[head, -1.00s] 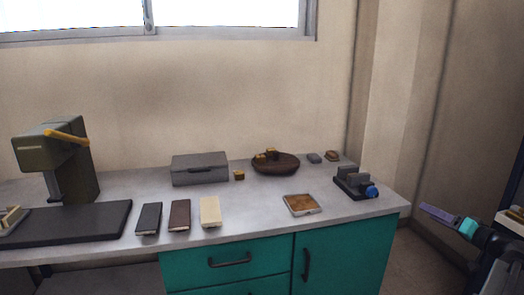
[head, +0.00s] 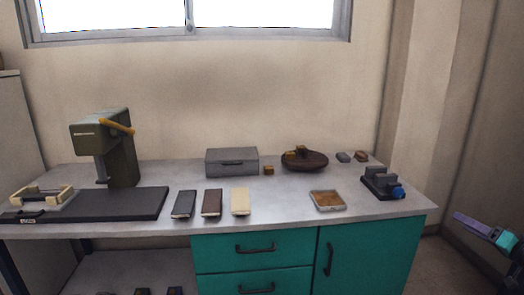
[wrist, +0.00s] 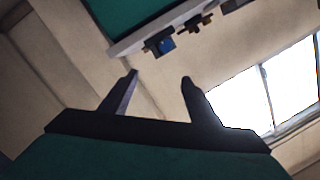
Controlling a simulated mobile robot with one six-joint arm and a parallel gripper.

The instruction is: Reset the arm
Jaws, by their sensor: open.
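My gripper (wrist: 158,82) shows in the wrist view with its two dark fingers spread apart and nothing between them. Beyond the fingers the wrist view shows the wall, and the bench edge with a blue-knobbed vise at the top. In the head view part of my arm (head: 497,238), purple and teal, is at the far right edge, to the right of the bench and apart from it. The fingertips are not clearly seen there.
The grey bench (head: 290,212) carries a green press (head: 120,150), a grey box (head: 232,162), a brown bowl (head: 304,162), three flat blocks, a shallow tray (head: 328,200) and the small vise (head: 382,184). Floor (head: 440,270) shows right of the teal cabinet (head: 360,258).

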